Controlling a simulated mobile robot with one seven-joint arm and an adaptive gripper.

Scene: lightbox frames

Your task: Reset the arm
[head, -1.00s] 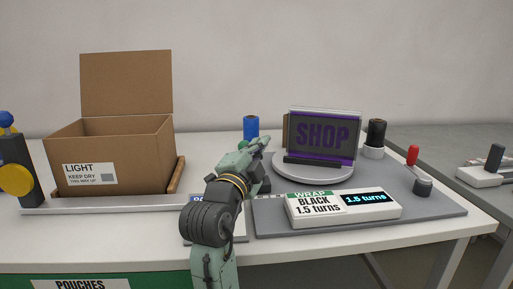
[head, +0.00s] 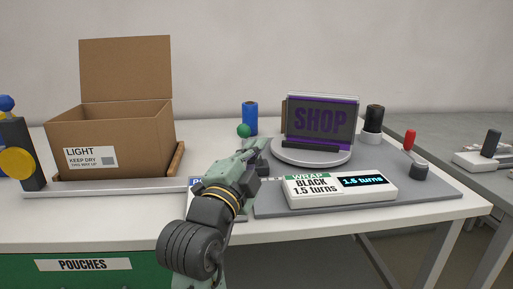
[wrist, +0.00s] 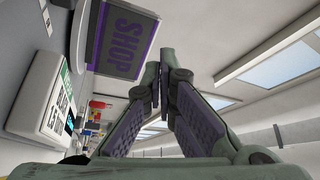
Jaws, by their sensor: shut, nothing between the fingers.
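My gripper (head: 252,152) is shut and empty in front of the turntable, with my arm reaching up from the bottom of the head view. In the wrist view my gripper (wrist: 157,85) shows its fingertips together with nothing between them. The dark SHOP sign (head: 320,121), edged in purple, stands on the round turntable (head: 290,155) to the right of the gripper. The sign also shows sideways in the wrist view (wrist: 122,40). My gripper is apart from the sign in the wrist view.
An open cardboard box (head: 120,142) stands at left. A wrap panel (head: 340,190) reading "BLACK 1.5 turns" is right of my arm. A blue cylinder (head: 250,117) and green ball (head: 243,131) are behind the gripper. A red-handled lever (head: 409,141) and black roll (head: 374,119) stand at right.

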